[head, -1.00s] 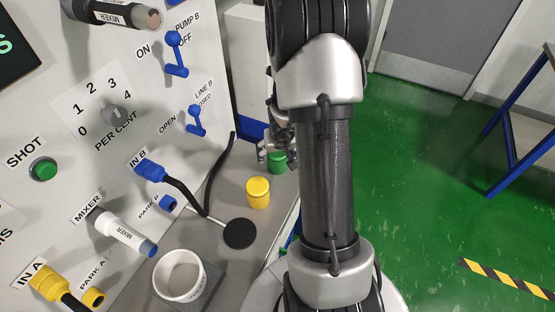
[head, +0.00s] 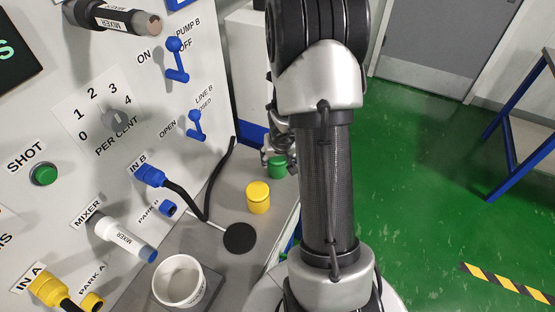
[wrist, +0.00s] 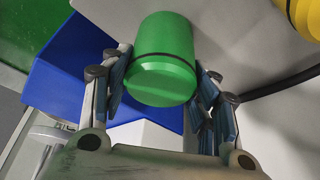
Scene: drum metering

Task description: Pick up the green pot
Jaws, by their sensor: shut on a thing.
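The green pot (head: 277,168) is near the far end of the grey bench, partly hidden by my gripper in the head view. In the wrist view the green pot (wrist: 162,62) sits between the two fingers, with a dark band around it. My gripper (wrist: 168,88) is shut on the pot, with blue pads at its sides. In the head view my gripper (head: 278,150) is partly covered by my arm. I cannot tell whether the pot touches the bench.
A yellow pot (head: 258,197) stands just nearer on the bench, and its edge shows in the wrist view (wrist: 305,14). A black round disc (head: 239,238) and a white cup (head: 180,282) are nearer. A panel with levers and hoses stands left. Green floor is open to the right.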

